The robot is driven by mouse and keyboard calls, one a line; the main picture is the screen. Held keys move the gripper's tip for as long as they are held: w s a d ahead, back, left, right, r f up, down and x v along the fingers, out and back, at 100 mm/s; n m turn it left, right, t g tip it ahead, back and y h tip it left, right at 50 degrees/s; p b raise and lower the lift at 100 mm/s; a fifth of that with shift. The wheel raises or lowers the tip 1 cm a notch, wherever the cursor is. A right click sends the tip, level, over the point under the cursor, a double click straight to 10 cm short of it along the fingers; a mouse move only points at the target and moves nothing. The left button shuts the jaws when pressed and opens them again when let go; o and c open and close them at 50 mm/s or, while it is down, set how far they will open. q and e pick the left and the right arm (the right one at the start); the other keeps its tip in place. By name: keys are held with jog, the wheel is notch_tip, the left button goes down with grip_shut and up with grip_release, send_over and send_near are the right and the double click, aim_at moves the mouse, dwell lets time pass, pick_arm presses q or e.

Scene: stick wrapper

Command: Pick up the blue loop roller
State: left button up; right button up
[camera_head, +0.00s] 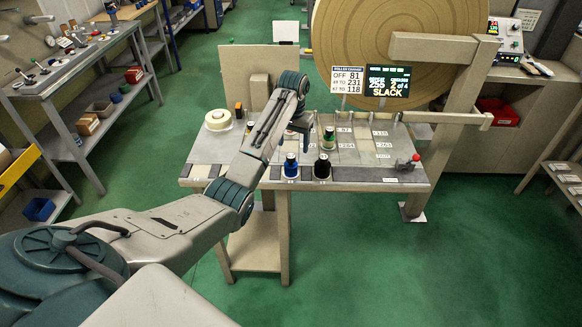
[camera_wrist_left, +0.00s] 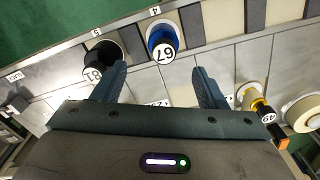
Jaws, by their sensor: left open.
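The blue loop roller (camera_head: 291,165) stands upright at the front edge of the work table, with a black roller (camera_head: 322,167) just right of it. In the left wrist view the blue roller (camera_wrist_left: 160,36) carries a white tag reading 67, and the black roller (camera_wrist_left: 104,48) carries a tag reading 81. My left gripper (camera_head: 299,128) is above the table, behind the blue roller. In its wrist view the open, empty fingers (camera_wrist_left: 160,82) point toward the blue roller, which lies beyond the tips, between their directions. My right gripper is not in view.
A green roller (camera_head: 328,138) stands behind the black one. A white tape roll (camera_head: 218,119) lies at the table's left. A red knob (camera_head: 415,158) is at the right edge. A sign with numbers (camera_head: 347,80) and a display reading SLACK (camera_head: 388,82) stand at the back.

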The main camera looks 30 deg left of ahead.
aim_at(292, 156)
pick_arm(q)
notch_tip(292, 156, down, 4)
jog(key=shift+f+p, duration=0.2)
jog(key=shift+p, duration=0.25)
jog(key=shift+s+f+p, duration=0.15)
jog(key=shift+f+p, duration=0.1)
jog(key=shift+p, duration=0.05)
jog(key=f, duration=0.1)
jog(key=f+p, duration=0.1)
jog(key=f, duration=0.1)
jog(key=shift+s+a+f+p, duration=0.1)
jog(key=shift+s+f+p, duration=0.15)
jog(key=shift+f+p, duration=0.05)
jog(key=shift+f, duration=0.55)
jog(key=c, duration=1.1)
